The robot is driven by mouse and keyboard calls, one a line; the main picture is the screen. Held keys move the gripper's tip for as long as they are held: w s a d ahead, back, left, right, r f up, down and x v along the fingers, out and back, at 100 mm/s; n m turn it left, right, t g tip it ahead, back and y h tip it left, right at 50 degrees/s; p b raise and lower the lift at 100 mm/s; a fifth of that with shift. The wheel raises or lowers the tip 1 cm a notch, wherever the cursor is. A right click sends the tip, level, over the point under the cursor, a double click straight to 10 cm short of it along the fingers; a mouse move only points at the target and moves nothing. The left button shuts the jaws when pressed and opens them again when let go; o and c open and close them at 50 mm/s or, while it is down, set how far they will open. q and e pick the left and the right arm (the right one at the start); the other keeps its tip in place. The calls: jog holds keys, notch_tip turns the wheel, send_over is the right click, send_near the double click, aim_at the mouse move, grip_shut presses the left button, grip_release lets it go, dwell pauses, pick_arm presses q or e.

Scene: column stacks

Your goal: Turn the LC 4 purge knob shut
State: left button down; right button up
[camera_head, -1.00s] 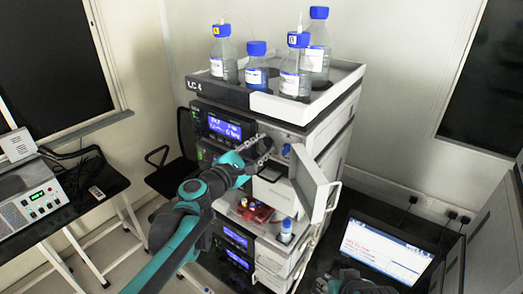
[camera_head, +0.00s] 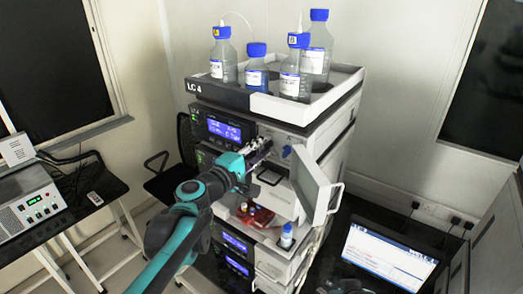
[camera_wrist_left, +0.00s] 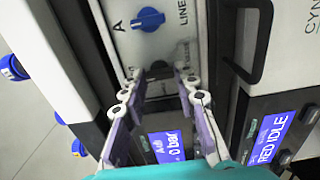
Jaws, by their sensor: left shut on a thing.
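The LC 4 stack (camera_head: 191,87) stands in the middle of the head view, its label on the top tray. My left gripper (camera_head: 264,147) is at the front of its upper module, just left of a blue knob (camera_head: 287,151). In the left wrist view, the fingertips of my left gripper (camera_wrist_left: 160,73) are shut on a small dark part, which I take for the purge knob (camera_wrist_left: 159,68); the fingers mostly hide it. The blue knob (camera_wrist_left: 148,19), beside the letter A, is apart from the fingers. A dark shape at the bottom of the head view may be my right gripper; its jaws are unclear.
An open white door (camera_head: 318,187) with a handle sticks out right of the gripper. Blue-capped bottles (camera_head: 256,70) stand in the top tray. A red part (camera_head: 258,217) and a small bottle (camera_head: 286,237) sit lower. A laptop (camera_head: 385,252) is at right.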

dwell(0.5)
pick_arm(q)
jog(key=c, duration=1.4)
grip_release()
jog(key=shift+c, duration=0.2)
jog(key=v, duration=1.2)
